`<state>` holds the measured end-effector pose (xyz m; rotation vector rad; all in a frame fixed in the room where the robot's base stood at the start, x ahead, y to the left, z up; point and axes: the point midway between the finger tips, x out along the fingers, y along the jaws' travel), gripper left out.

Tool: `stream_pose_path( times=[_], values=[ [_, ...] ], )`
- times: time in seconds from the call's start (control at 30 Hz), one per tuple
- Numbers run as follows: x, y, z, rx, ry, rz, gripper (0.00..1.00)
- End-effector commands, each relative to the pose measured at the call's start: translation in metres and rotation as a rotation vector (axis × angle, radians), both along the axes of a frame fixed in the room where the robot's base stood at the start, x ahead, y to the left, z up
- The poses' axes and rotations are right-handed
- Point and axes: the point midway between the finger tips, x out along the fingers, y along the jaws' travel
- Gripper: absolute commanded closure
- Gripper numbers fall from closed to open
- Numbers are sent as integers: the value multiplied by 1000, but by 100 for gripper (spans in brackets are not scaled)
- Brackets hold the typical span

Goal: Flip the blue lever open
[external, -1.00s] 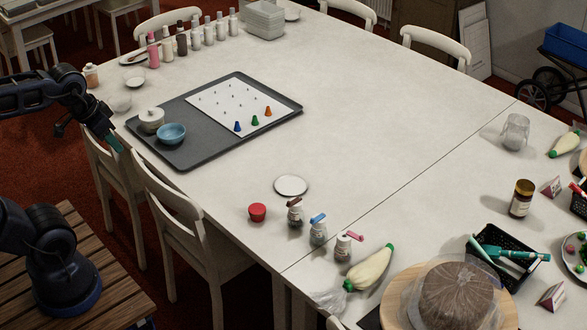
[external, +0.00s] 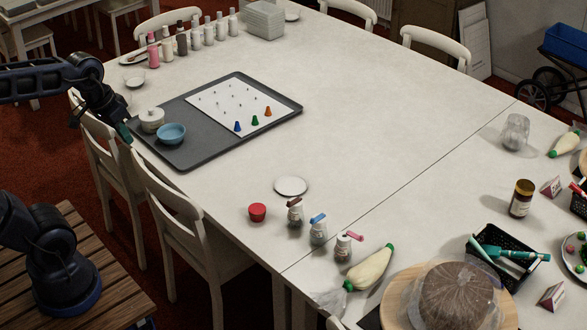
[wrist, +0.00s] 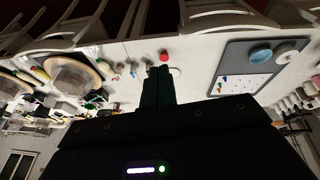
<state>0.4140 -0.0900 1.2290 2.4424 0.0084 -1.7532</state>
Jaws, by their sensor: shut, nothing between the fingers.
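The blue lever (external: 318,218) sits on top of a small clear jar (external: 318,235) near the front edge of the white table, in the external view. The jar stands between one with a brown lever (external: 294,201) and one with a pink lever (external: 354,237). The blue lever looks tilted; how far open it is cannot be told. My gripper (external: 125,133) is at the table's left edge by the tray, well away from the jars. In the wrist view my gripper's dark fingers (wrist: 157,72) are together and empty; the jars behind them are tiny.
A red cup (external: 257,212) and a white saucer (external: 291,186) are near the jars. A dark tray (external: 215,152) holds a blue bowl (external: 171,134). White chairs (external: 185,225) line the near edge. A piping bag (external: 371,268) lies right of the jars. The table's middle is clear.

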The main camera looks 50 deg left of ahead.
Motion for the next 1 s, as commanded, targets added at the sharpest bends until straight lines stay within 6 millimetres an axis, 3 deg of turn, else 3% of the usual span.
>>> stream_pose_path(
  times=[0.57, 1.0],
  values=[
    [96, -25, -7, -233, 202, 213, 100],
    [174, -43, -31, -380, 359, 391, 100]
  ],
)
